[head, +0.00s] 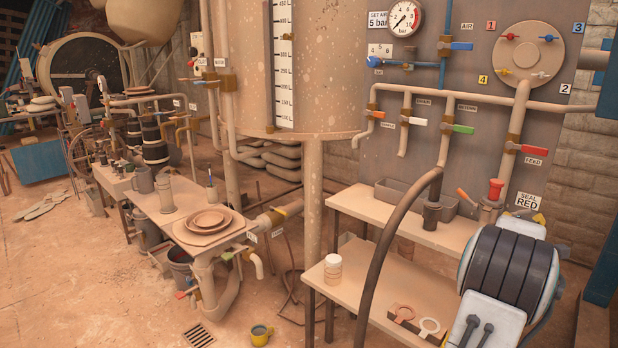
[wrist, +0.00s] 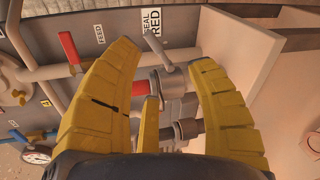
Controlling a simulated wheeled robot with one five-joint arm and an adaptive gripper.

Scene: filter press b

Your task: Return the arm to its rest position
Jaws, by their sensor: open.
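My arm (head: 510,265) reaches up from the lower right in the head view, its end near the feed pipe and the SEAL RED label (head: 527,201). Nothing is visibly held. A red-topped fitting (head: 495,189) stands on the upper shelf left of my arm in the head view. My fingers are mostly hidden in the head view.
The valve panel (head: 470,75) with pipes and coloured handles stands behind my arm. The upper shelf (head: 375,208) and lower shelf (head: 365,275) are to its left, with a white jar (head: 333,268) on the lower one. A thick dark hose (head: 385,245) arches in front of the shelves.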

